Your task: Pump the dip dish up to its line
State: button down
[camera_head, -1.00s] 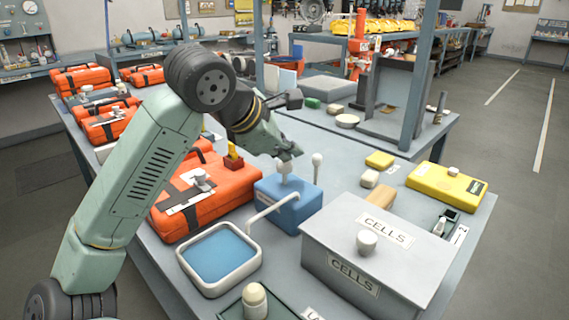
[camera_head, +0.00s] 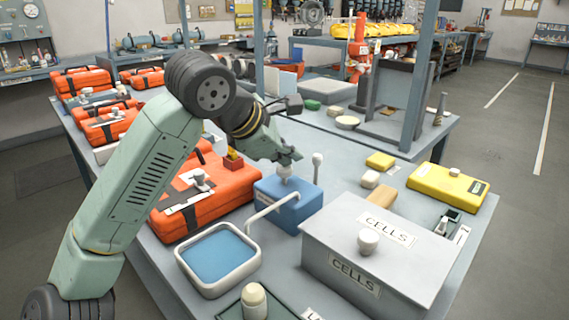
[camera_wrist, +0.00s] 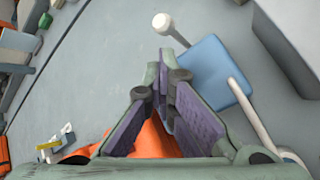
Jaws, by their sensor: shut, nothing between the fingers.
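The dip dish (camera_head: 252,274) is a white square tray with blue liquid at the front left; I cannot make out a line in it. Beside it stands a blue pump box (camera_head: 305,211) with a white spout (camera_head: 272,206) reaching over toward the dish. A white ball-topped post (camera_head: 317,160) rises at the back right of the box.
An orange case (camera_head: 225,196) lies left of the pump. A grey box marked CELLS (camera_head: 330,255) stands close on the right. A yellow case (camera_head: 440,187) and small blocks lie further right. A green tray with a cream-topped bottle (camera_head: 254,300) is in front.

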aim_at(287, 169)
jog(key=shift+f, duration=0.35)
jog(key=shift+r, duration=0.15)
dwell(0.3)
jog(key=shift+r+p, duration=0.65)
jog(key=shift+r, duration=0.65)
notch_tip(287, 169, up, 5)
jog(key=p, duration=0.3)
